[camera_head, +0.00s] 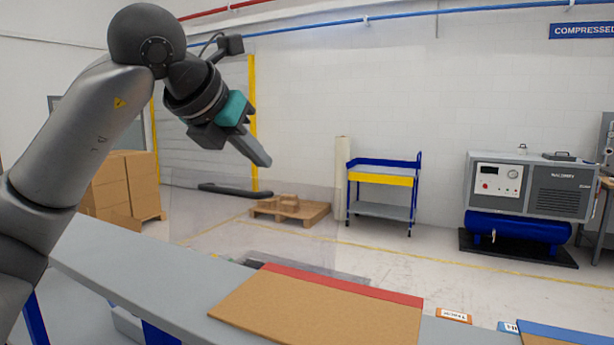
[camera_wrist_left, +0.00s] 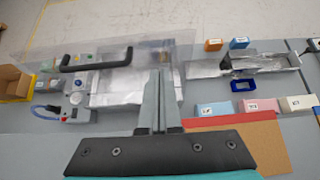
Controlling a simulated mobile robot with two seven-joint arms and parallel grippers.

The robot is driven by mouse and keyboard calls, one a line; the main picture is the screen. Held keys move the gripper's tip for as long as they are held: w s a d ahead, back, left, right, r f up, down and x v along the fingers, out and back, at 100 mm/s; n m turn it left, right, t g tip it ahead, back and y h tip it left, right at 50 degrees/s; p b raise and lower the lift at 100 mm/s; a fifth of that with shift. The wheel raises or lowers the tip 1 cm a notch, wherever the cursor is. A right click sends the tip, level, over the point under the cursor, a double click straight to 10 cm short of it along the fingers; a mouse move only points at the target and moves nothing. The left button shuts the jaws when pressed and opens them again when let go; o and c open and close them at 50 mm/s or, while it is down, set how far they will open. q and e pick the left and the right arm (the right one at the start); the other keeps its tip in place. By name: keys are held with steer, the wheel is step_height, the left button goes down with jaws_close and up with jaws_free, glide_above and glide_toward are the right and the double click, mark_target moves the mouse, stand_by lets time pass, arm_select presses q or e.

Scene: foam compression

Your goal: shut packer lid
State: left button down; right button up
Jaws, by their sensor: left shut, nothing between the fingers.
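The packer lid is a clear panel with a black bar handle. In the head view the lid (camera_head: 290,225) stands raised behind the bench, with its handle (camera_head: 235,190) near the top. In the left wrist view the lid (camera_wrist_left: 150,52) spans the upper left, with the handle (camera_wrist_left: 95,60) across it. The packer's silver chamber (camera_wrist_left: 125,90) lies below it, partly behind my fingers. My left gripper (camera_head: 262,158) is shut and empty, in the air above the lid's handle in the head view; its fingers also show in the wrist view (camera_wrist_left: 158,80). My right gripper is out of view.
A brown board with a red strip (camera_head: 320,310) lies on the grey bench (camera_head: 140,275). The wrist view shows a control box (camera_wrist_left: 78,100), a cardboard box (camera_wrist_left: 15,82), a metal tray (camera_wrist_left: 270,65) and several small labelled blocks (camera_wrist_left: 255,107). A compressor (camera_head: 530,190) stands beyond.

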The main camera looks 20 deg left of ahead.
arm_select(q)
steer(key=p, duration=0.3)
glide_toward(301, 189)
steer(key=x, duration=0.5)
steer(key=shift+f, duration=0.25)
steer(key=shift+w+d+f, duration=0.1)
steer(key=shift+w+f, duration=0.1)
steer(key=shift+w, duration=0.4)
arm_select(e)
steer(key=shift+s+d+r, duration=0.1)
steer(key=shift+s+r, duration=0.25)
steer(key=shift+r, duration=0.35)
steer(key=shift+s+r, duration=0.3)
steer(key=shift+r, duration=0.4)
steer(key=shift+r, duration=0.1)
